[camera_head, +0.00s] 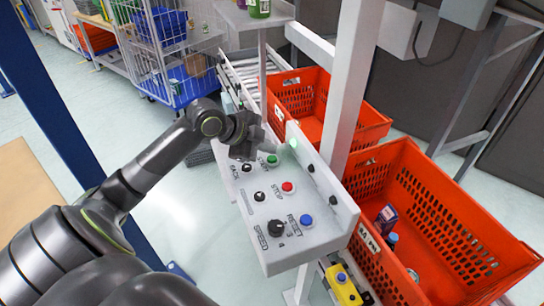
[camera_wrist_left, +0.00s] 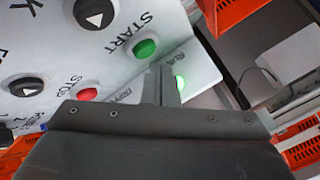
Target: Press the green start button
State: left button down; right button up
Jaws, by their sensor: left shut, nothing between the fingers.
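The green start button (camera_head: 271,160) is at the far end of the white control panel (camera_head: 310,241), partly behind my left gripper's fingers in the head view. It shows fully in the left wrist view (camera_wrist_left: 146,47), beside the word START. My left gripper (camera_head: 252,148) is shut and empty, with its fingers close to the button. In the left wrist view its fingertips (camera_wrist_left: 160,70) appear just below the button. I cannot tell whether they touch it. My right gripper is not in view.
The red stop button (camera_head: 288,187), blue reset button (camera_head: 306,220) and black knobs share the panel. A green lamp (camera_wrist_left: 180,83) glows on the panel's upright strip, near the fingers. Orange totes (camera_head: 400,170) stand right of the panel; a wire cart (camera_head: 165,55) stands behind.

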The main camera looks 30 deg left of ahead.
aim_at(268, 159)
pick_arm(q)
jog(key=shift+r+p, duration=2.35)
jog(key=shift+r, duration=0.25)
jog(key=shift+f, duration=0.1)
